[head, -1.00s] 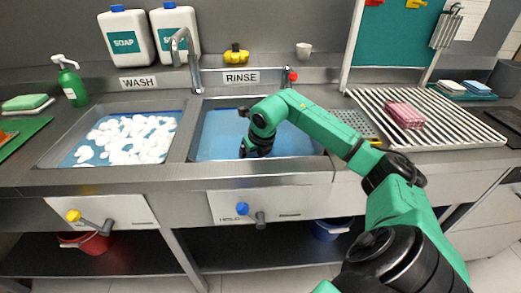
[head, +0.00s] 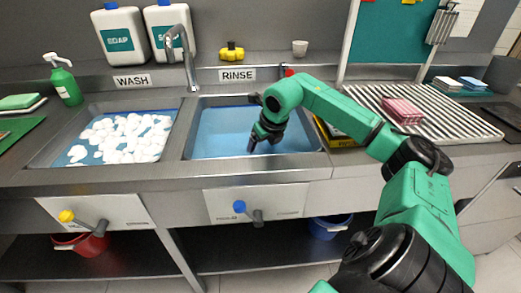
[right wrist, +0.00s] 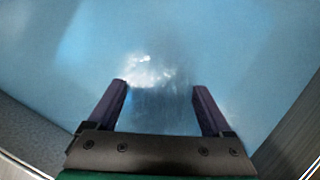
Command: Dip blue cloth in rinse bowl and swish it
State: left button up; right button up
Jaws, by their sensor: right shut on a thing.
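The rinse bowl (head: 218,152) is the right-hand sink under the RINSE sign, filled with clear blue water. My right gripper (head: 262,143) points down inside this sink, right of its middle. In the right wrist view its fingers (right wrist: 160,88) stand apart, with a darker, streaky blue patch (right wrist: 160,112) between them. This patch is probably the blue cloth in the grip, but it blends with the water and its outline is unclear. A bright white glint or splash lies just beyond the fingertips. My left gripper is not in view.
The wash sink (head: 40,150) at left holds white foam. A faucet (head: 183,60) stands between the sinks at the back. A striped drying rack (head: 455,120) with pink cloths (head: 402,110) is at right. A yellow tray edge (head: 340,138) lies beside my right forearm.

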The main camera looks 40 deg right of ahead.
aim_at(261, 150)
notch_tip(261, 150, up, 13)
jog(key=p, duration=1)
jog(key=shift+r+p, duration=0.15)
jog(key=shift+p, duration=0.15)
